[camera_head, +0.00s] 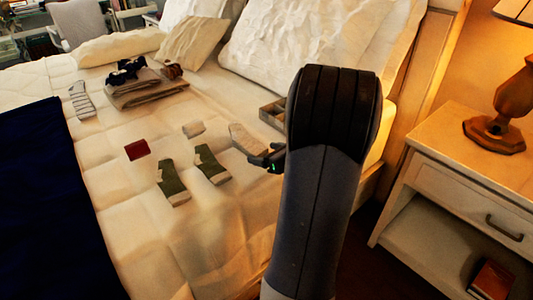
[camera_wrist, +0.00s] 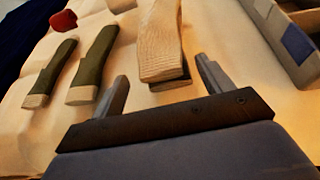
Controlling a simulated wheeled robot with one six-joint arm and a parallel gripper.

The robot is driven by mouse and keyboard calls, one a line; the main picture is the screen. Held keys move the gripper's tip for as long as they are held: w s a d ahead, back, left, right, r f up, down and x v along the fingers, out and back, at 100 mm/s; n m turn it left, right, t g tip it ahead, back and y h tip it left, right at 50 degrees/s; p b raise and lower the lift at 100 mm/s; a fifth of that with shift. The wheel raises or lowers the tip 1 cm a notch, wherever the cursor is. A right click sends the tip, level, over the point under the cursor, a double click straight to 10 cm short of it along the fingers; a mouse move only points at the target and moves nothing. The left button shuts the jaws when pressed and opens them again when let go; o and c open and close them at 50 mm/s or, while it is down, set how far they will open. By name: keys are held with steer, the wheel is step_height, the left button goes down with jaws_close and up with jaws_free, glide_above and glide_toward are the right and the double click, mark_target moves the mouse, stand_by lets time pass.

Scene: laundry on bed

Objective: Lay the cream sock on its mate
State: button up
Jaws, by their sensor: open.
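A cream ribbed sock (camera_head: 245,138) lies on the bed just beyond my gripper (camera_head: 265,158). In the wrist view the cream sock (camera_wrist: 160,40) runs away from me, its near end between my two fingers. Another edge with a dark strip shows under that near end; I cannot tell whether this is a second sock. My gripper (camera_wrist: 162,70) is open, with a finger on each side of the near end and visible gaps. My arm hides part of the bed in the head view.
Two green socks with pale ends (camera_head: 172,183) (camera_head: 210,163) lie to the left. A red cloth (camera_head: 137,149), a small cream cloth (camera_head: 193,129) and a striped sock (camera_head: 81,100) lie farther off. A compartmented box (camera_wrist: 290,40) stands close on the right. Bare quilt lies in front.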

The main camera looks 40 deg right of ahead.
steer(key=shift+r, duration=0.25)
steer(key=p+v, duration=0.3)
steer(key=v, duration=0.9)
